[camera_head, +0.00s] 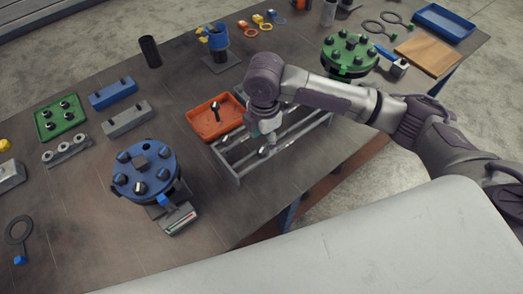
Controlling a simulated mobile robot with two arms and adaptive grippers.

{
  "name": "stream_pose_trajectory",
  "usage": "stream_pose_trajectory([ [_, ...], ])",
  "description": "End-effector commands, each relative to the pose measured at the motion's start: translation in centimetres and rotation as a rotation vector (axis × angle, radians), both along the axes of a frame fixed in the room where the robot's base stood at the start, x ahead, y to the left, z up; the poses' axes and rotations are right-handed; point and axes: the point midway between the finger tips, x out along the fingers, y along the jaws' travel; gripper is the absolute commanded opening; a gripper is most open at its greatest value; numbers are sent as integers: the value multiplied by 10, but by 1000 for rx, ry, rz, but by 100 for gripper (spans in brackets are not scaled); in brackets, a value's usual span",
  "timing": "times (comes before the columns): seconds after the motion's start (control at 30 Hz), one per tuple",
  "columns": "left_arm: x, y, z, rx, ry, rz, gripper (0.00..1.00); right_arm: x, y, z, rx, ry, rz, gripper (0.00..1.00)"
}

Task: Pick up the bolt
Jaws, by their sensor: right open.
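My right arm comes in from the right, and my right gripper (264,142) points down over the metal rack, to the right of the tray and apart from the bolt. Its fingers are small and partly hidden by the wrist, but they look open. A metal part with a rounded end shows just below the gripper on the rack; I cannot tell what it is. My left gripper is not in view.
The metal rack (236,171) lies against the tray's right side. A blue flange with bolts (147,178) stands at the left, and a green one (349,50) at the back right. A blue cup holder (219,62) stands behind the tray.

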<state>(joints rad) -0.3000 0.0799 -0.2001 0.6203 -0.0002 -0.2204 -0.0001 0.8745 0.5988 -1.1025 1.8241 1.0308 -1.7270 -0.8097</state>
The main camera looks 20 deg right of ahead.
Motion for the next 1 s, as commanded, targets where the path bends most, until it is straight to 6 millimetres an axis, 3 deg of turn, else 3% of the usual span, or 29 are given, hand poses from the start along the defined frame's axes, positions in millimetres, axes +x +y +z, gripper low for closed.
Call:
stream_pose_trajectory([
  [0.1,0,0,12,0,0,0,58,1,1,-16,-2,6,0,58],
  [0.3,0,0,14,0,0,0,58,1,1,-40,-1,3,1,58],
  [0.57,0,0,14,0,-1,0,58,2,1,-42,0,1,2,57],
  [0.9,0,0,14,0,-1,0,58,2,1,-42,0,1,1,0],
  [1.0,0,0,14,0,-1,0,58,2,1,-41,0,0,1,0],
])
